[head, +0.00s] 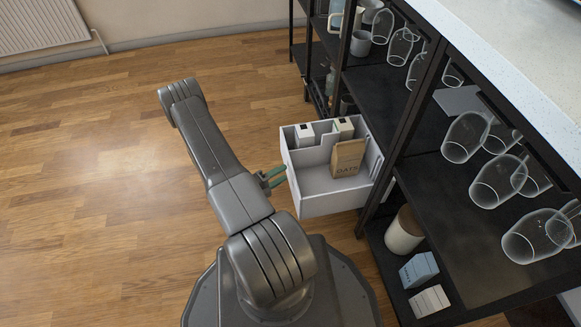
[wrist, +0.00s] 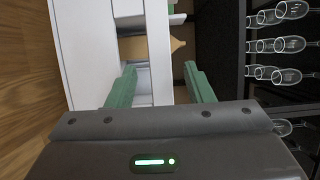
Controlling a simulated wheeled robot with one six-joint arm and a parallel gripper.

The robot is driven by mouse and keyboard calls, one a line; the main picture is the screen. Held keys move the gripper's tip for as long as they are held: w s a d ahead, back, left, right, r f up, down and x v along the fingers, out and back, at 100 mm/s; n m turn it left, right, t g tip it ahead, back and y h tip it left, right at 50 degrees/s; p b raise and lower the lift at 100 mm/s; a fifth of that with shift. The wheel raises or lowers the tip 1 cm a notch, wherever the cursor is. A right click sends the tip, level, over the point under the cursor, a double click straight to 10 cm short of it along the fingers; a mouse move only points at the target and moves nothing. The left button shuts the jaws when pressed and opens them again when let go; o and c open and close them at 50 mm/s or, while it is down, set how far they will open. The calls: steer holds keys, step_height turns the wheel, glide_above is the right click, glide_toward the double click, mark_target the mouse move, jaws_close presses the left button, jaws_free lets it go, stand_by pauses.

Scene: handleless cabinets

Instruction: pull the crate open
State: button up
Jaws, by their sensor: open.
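The white crate (head: 328,204) sticks well out of the dark shelf unit toward the left in the head view. It holds a brown oats packet (head: 348,158) and pale boxes (head: 305,134) in its divided inside. My gripper (head: 276,178) is open just outside the crate's left end, its green fingers close to that wall. In the wrist view, the open fingers (wrist: 159,68) show in front of the white crate (wrist: 85,45), with part of its white edge seen between them. I cannot tell whether they touch it.
The dark shelf unit (head: 400,200) stands right of the crate, with several glasses (head: 497,180) on its shelves. A cream canister (head: 404,232) and small boxes (head: 418,269) sit on the lower shelf. The wooden floor (head: 100,160) on the left is clear.

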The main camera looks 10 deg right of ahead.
mark_target(291, 169)
steer(key=p+v, duration=0.1)
steer(key=v, duration=0.5)
steer(key=shift+s+a, duration=0.2)
steer(key=shift+a, duration=0.15)
steer(key=b+x, duration=0.3)
steer(key=x, duration=1.1)
